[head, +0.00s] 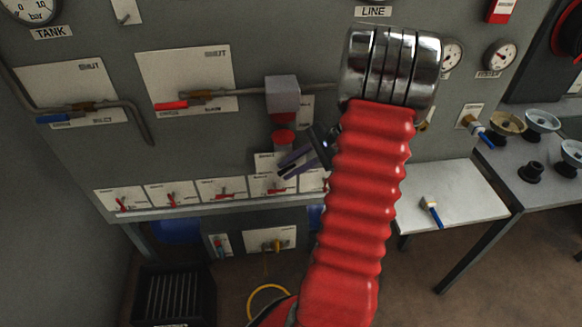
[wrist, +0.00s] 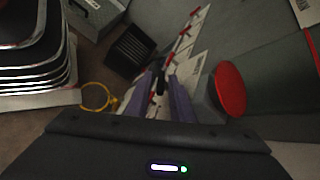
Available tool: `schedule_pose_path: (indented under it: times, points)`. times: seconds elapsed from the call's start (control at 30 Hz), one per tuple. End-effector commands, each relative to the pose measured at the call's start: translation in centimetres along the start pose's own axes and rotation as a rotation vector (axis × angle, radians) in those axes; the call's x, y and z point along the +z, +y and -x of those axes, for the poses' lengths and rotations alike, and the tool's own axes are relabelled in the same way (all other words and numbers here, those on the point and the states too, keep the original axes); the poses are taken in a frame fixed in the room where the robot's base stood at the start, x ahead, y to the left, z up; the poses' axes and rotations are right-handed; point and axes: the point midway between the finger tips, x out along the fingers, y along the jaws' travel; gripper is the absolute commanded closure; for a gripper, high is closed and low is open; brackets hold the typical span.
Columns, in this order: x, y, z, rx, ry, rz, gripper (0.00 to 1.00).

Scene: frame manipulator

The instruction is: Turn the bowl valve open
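I cannot read which valve is labelled as the bowl valve. A row of small white plates with red lever handles (head: 171,197) runs along the ledge of the grey panel. It also shows in the wrist view (wrist: 186,32). Higher up are a red-handled valve (head: 170,105) and a blue-handled valve (head: 57,118) on pipes. A brass valve with a blue handle (head: 478,130) is at the right. My gripper (head: 284,166) is in front of the panel, just above the row's right part. Its purple fingers are apart in the wrist view (wrist: 162,84). My red arm hides some of the row.
A grey box with a red round end (head: 284,137) is right beside my gripper; the red disc is close in the wrist view (wrist: 229,88).

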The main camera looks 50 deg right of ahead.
Motion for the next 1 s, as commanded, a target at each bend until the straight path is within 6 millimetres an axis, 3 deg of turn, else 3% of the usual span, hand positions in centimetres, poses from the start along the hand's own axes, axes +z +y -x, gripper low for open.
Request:
schedule_pose_path:
  times: [0.17, 0.47, 1.0]
  points:
    - [-0.02, 0.01, 0.03, 0.0, 0.0, 0.0, 0.79]
    - [-0.03, 0.02, 0.06, 0.0, 0.0, 0.0, 1.0]
    - [-0.23, 0.17, 0.06, -0.035, -0.052, -0.006, 1.0]
